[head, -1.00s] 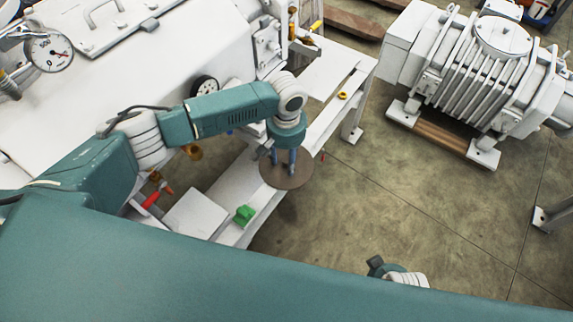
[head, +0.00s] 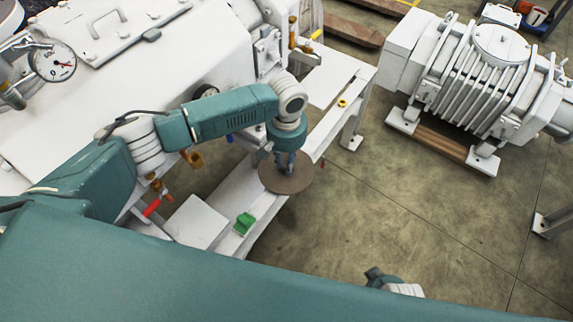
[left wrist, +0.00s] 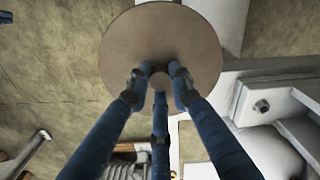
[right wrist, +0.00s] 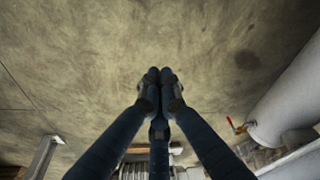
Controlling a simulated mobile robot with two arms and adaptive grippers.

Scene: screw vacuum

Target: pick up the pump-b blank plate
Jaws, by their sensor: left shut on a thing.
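The blank plate is a round brown disc (head: 286,174) with a small central knob. My left gripper (head: 287,158) is shut on the knob from above, and the disc hangs level below the fingers. In the left wrist view the fingers (left wrist: 159,80) close around the knob, with the disc (left wrist: 125,45) spreading out behind them. In the head view the disc overlaps the white bench's edge, and clear space shows beneath it in the left wrist view. My right gripper (right wrist: 158,80) is shut and empty, with its fingertips together above bare floor.
A white bench frame (head: 335,110) runs behind the disc, with a green block (head: 244,222) and a white box (head: 196,222) on its lower part. A large white tank (head: 110,90) is at the left. A ribbed pump (head: 470,75) stands at the upper right. The floor (head: 400,210) between is clear.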

